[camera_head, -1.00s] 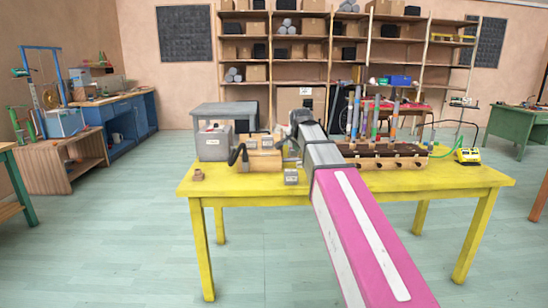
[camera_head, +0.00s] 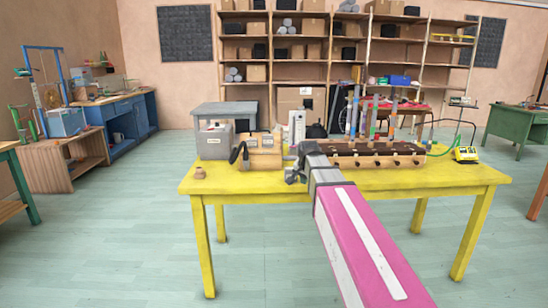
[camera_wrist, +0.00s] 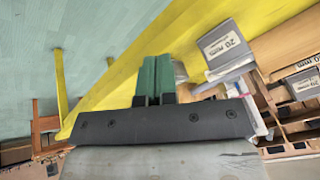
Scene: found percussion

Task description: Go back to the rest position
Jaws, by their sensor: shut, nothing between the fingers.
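My arm reaches from the bottom right of the head view over the near part of the yellow table (camera_head: 340,188). My gripper (camera_head: 292,174) is at its end, small and dark, in front of the wooden box with a black hose (camera_head: 262,152). In the wrist view my gripper (camera_wrist: 155,76) shows two green fingers pressed together with nothing between them. A grey block labelled "20 mm" (camera_wrist: 225,46) stands beside the fingers, to their right. Whether the fingers clear the tabletop cannot be told exactly.
A long wooden rack with upright tubes (camera_head: 375,158) is right of my arm. A yellow device (camera_head: 466,154) sits at the far right. The floor before the table is clear.

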